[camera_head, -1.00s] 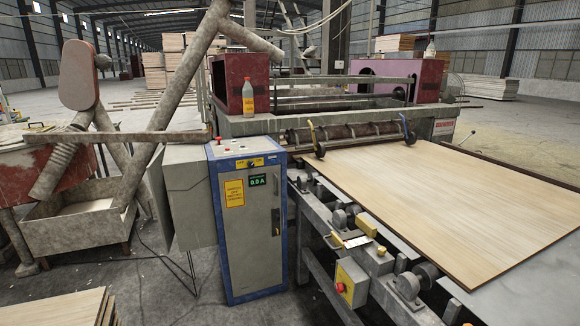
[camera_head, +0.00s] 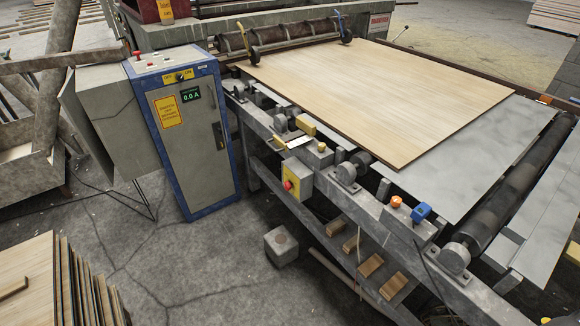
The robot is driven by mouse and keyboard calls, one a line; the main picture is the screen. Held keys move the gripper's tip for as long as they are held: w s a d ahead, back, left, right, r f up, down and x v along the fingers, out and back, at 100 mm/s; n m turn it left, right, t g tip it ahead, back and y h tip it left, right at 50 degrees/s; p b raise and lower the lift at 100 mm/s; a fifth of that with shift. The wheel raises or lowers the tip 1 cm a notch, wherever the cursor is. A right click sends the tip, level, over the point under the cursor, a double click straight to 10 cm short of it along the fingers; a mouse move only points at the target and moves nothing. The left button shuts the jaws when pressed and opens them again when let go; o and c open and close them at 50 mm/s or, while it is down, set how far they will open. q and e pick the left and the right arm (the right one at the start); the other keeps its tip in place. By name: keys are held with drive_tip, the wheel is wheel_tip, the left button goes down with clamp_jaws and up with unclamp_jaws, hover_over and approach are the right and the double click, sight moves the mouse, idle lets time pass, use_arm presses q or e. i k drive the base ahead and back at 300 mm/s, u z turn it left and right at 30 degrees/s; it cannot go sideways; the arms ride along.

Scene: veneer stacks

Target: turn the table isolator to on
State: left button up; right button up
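A grey box with a yellow face and a red knob (camera_head: 288,185) is fixed to the side of the roller table frame (camera_head: 345,200). I cannot read which way its knob points. A blue-edged grey cabinet (camera_head: 205,150) stands to its left. On the cabinet's top front edge is a black rotary switch (camera_head: 181,77) between yellow labels that look like OFF and ON. Its exact setting is too small to tell. Below it a green display (camera_head: 191,96) reads 0.0 A. Neither of my grippers is in view.
A veneer sheet (camera_head: 375,90) lies on the table by the rollers. An orange button (camera_head: 396,202) and a blue part (camera_head: 421,212) sit on the table rail. A grey block (camera_head: 281,246) is on the floor below. Stacked boards (camera_head: 40,275) stand at lower left; floor between is mostly clear.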

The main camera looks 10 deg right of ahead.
sight(288, 185)
drive_tip(key=u, duration=0.65)
drive_tip(key=i, duration=3.05)
drive_tip(key=z, duration=3.05)
